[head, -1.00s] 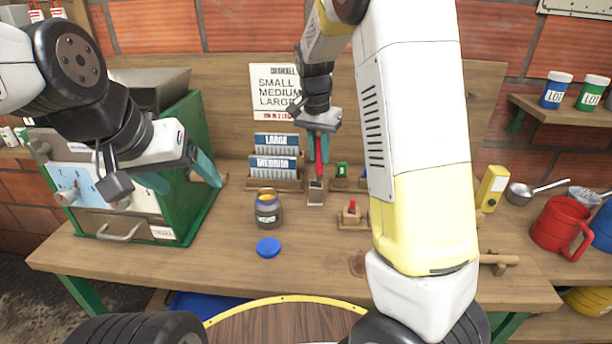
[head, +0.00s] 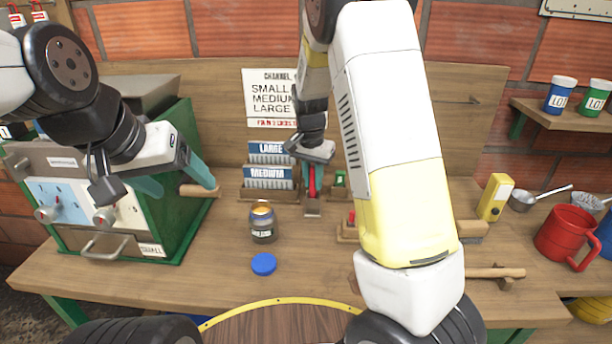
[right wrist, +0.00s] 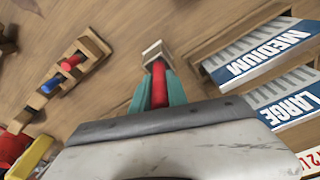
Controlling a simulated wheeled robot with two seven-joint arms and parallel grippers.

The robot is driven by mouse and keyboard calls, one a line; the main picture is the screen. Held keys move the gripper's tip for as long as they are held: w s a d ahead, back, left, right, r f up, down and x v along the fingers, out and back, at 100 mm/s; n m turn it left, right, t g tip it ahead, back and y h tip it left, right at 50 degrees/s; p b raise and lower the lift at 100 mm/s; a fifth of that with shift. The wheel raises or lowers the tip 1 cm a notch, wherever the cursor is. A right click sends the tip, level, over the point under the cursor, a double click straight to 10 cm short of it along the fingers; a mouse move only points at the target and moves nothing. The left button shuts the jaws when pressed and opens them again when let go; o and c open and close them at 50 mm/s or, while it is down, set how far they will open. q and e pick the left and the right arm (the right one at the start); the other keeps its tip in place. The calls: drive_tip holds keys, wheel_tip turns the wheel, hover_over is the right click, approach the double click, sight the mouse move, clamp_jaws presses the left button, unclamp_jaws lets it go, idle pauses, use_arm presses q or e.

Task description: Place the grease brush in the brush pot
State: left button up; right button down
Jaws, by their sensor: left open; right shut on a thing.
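The red-handled grease brush (head: 312,181) is upright in my right gripper (head: 310,182), which is shut on it. The right wrist view shows the red handle (right wrist: 160,84) between the teal fingers (right wrist: 158,95). My left gripper (head: 176,180) is open and empty, beside the wooden handle of the green machine.
The green machine (head: 185,220) stands at the left. A red mug (head: 565,235) is at the right.

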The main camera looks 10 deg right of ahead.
sight(312, 167)
drive_tip(key=shift+f, duration=0.85)
drive_tip(key=shift+f, duration=0.1)
drive_tip(key=c, duration=1.3)
unclamp_jaws()
drive_tip(key=r, duration=0.7)
drive_tip(key=s+r, duration=0.1)
drive_tip(key=r, duration=0.3)
drive_tip(key=shift+a, duration=0.35)
drive_tip(key=shift+s+r, duration=0.25)
drive_tip(key=shift+r, duration=0.4)
drive_tip(key=s+d+r+n+t+y, duration=0.1)
drive_tip(key=s+r+n+t, duration=0.1)
drive_tip(key=s, duration=1)
drive_tip(key=s+d+r+n+t+y, duration=0.2)
drive_tip(key=s+r+n, duration=0.3)
drive_tip(key=s, duration=0.7)
drive_tip(key=shift+s+r+t, duration=0.3)
drive_tip(key=shift+r+t, duration=0.2)
drive_tip(key=shift+r, duration=0.45)
